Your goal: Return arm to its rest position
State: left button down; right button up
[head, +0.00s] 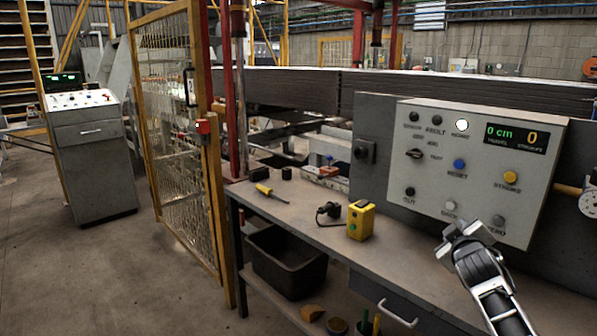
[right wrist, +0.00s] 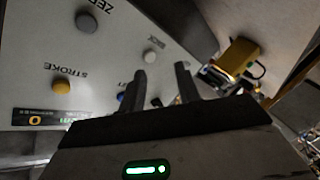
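My right gripper (head: 458,232) is in front of the lower part of the grey control panel (head: 470,118), close to the BACK button (head: 450,206). In the right wrist view its two fingers (right wrist: 162,85) stand apart with nothing between them. The panel shows beyond them, with the yellow STROKE button (right wrist: 62,87) and the grey ZERO button (right wrist: 86,21). I cannot tell whether the fingers touch the panel. The display (head: 516,138) reads 0 cm and 0, and a white lamp (head: 461,125) is lit. My left gripper is not in view.
A workbench (head: 300,210) runs below the panel. On it are a yellow box with buttons (head: 361,220) and a yellow-handled screwdriver (head: 270,193). A black bin (head: 287,262) sits beneath.

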jog(key=w+a+r+m+t+y, duration=0.1)
jog(key=a+r+m+t+y, duration=0.1)
jog(key=a+m+y, duration=0.15)
jog(key=s+a+f+n+g+y, duration=0.1)
jog(key=s+a+f+g+y, duration=0.1)
jog(key=s+a+f, duration=0.6)
jog(key=s+a+f+g+y, duration=0.1)
jog(key=s+a+f, duration=0.3)
jog(key=s+f, duration=0.5)
jog(key=s+a+f+g, duration=0.1)
jog(key=s+a+f, duration=0.2)
jog(key=s, duration=0.4)
jog(key=s+a+f+g+y, duration=0.1)
jog(key=s+a+f, duration=0.1)
jog(key=s, duration=0.5)
jog(key=s+a+f+g+y, duration=0.1)
jog(key=s+a+f, duration=0.2)
jog(key=s, duration=0.3)
jog(key=shift+s+a+f+m, duration=0.35)
jog(key=shift+s+a, duration=0.05)
jog(key=shift+a, duration=0.2)
